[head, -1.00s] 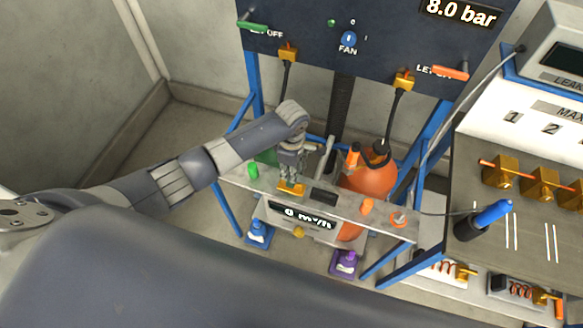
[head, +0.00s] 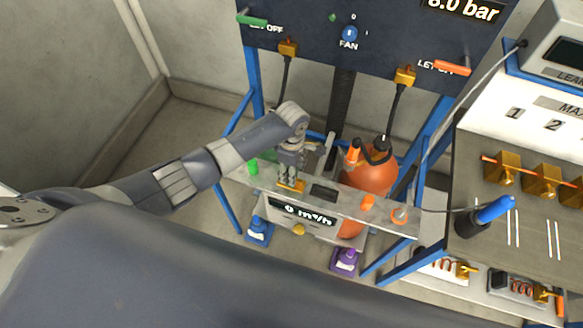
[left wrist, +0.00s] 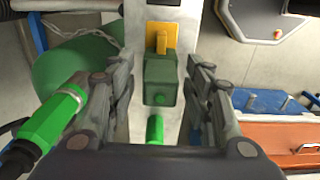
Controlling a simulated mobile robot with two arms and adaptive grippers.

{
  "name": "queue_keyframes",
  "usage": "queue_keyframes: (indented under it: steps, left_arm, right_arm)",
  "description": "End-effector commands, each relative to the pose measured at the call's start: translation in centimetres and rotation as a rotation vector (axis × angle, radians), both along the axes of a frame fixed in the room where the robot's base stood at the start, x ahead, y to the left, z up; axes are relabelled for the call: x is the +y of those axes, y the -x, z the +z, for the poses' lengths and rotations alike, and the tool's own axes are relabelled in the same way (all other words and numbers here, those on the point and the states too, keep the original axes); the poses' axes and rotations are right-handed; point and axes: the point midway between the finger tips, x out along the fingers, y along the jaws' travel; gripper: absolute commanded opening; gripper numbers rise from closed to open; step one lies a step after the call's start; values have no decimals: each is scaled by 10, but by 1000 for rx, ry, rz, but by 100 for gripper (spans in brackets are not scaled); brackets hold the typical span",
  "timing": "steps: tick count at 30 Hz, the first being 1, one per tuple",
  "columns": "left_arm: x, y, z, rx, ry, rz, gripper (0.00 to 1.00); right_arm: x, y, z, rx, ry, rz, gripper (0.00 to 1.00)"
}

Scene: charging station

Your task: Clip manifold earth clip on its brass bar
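My left gripper (head: 289,178) points down over the narrow grey shelf (head: 335,199) of the blue stand. In the left wrist view its two fingers (left wrist: 160,95) stand either side of a dark green block (left wrist: 160,78), with gaps visible, so it looks open. A yellow-brass piece (left wrist: 161,38) sits at the far end of the block; a brass-coloured piece (head: 290,186) also shows just below the gripper in the head view. I cannot tell for certain which part is the earth clip and which is its bar. A green peg (left wrist: 155,129) shows nearer the wrist. My right gripper is out of view.
A green fitting (left wrist: 60,112) with a black hose lies close to the left finger. An orange cylinder (head: 372,178) stands behind the shelf. The flow display (head: 306,213) hangs below it. A bench with brass blocks (head: 503,167) and a blue-handled tool (head: 490,212) is at right.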

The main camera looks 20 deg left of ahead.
Motion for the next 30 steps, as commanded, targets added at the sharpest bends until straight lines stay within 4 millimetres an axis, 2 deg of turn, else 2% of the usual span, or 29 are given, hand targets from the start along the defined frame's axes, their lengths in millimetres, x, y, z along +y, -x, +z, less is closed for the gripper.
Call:
queue_keyframes:
  steps: [8,11,16,24,30]
  left_arm:
    - [0,0,1,0,0,0,48]
    - [0,0,7,-1,1,0,48]
    - [0,-1,33,-4,2,0,48]
    - [0,-1,91,-3,1,0,48]
    - [0,0,115,-1,1,1,48]
  right_arm:
    - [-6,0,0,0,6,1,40]
    - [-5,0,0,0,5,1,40]
    - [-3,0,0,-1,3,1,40]
    - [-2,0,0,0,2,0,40]
    - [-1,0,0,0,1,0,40]
